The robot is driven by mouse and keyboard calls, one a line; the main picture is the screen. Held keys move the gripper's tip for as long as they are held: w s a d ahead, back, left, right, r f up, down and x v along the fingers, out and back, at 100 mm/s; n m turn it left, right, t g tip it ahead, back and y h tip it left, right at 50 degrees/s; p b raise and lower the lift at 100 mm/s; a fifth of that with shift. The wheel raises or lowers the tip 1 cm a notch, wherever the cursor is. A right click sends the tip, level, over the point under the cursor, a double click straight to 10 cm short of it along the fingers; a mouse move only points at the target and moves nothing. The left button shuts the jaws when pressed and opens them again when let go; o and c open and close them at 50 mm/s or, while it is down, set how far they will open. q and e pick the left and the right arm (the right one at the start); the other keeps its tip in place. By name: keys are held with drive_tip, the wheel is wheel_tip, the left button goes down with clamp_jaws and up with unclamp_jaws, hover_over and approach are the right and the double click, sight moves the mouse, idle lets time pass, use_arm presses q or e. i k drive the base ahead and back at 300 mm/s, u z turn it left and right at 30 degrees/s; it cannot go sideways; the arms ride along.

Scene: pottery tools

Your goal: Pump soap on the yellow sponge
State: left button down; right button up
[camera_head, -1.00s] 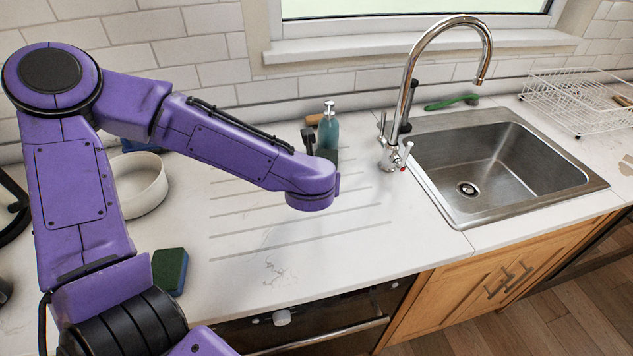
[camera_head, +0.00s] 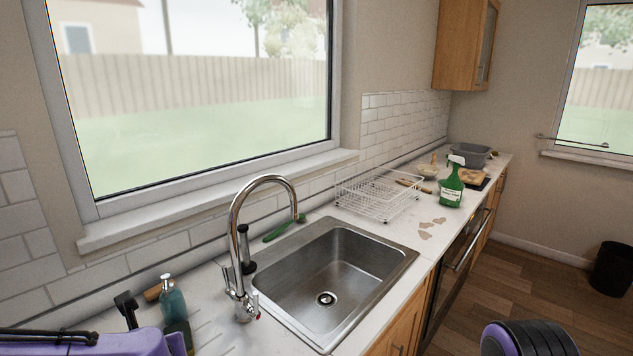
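The teal soap bottle (camera_head: 172,299) with its pale pump top stands upright on the counter at lower left. My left arm comes in from the lower left in front of it. A black piece of what seems to be my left gripper (camera_head: 127,308) shows just left of the bottle; whether it touches the bottle or is open is hidden. A dark greenish block (camera_head: 180,335) shows below the bottle, too covered to identify. No yellow sponge is in view. My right gripper is out of view; only part of my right arm shows at lower right.
A chrome tap (camera_head: 240,250) stands right of the bottle, beside the steel sink (camera_head: 330,262). A green brush (camera_head: 284,228) lies behind the sink. A white wire rack (camera_head: 378,196) and a green spray bottle (camera_head: 451,186) stand farther right. A wooden-handled item (camera_head: 153,293) lies behind the soap.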

sight(164, 278)
drive_tip(key=k, duration=1)
